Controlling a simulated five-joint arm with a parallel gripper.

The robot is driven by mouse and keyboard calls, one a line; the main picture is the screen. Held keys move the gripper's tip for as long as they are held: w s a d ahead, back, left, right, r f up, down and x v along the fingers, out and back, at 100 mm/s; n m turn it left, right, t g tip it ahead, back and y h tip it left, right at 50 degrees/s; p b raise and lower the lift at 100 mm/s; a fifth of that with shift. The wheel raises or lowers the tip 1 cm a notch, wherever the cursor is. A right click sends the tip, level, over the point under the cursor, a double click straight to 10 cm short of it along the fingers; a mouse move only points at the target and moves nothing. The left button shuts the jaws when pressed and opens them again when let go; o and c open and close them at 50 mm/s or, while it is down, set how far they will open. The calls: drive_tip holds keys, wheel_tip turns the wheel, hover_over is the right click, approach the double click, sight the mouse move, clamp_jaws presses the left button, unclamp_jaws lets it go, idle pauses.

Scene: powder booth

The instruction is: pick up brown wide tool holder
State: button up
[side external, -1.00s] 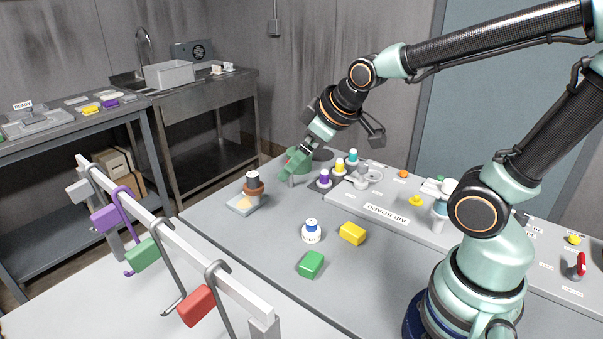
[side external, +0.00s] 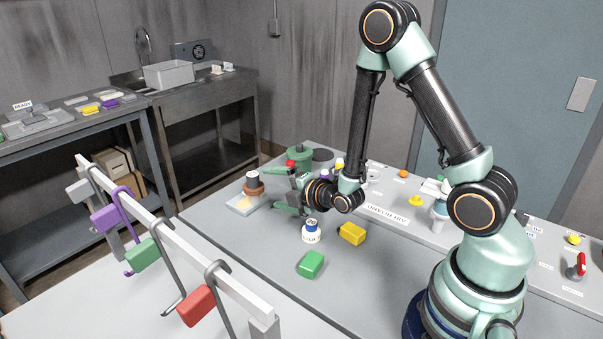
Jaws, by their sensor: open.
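The brown wide tool holder (side external: 253,190) stands on the grey bench, at the edge of a pale flat pad (side external: 240,207). My gripper (side external: 277,190) is open and empty, to the right of the holder. Its two green fingers point left toward the holder, one on the far side and one on the near side. The fingertips seem to be just short of the holder; I cannot tell the exact gap or whether they touch.
A green container (side external: 300,156) with a red piece (side external: 291,164) stands behind my gripper. A white-blue round pot (side external: 311,233), yellow block (side external: 352,233) and green block (side external: 311,264) lie nearer. A rail with hooks (side external: 180,230) crosses the front left.

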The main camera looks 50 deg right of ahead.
sight(256, 186)
drive_tip(key=shift+x, duration=3.75)
drive_tip(key=shift+d, duration=0.1)
drive_tip(key=shift+s+f, duration=0.1)
clamp_jaws()
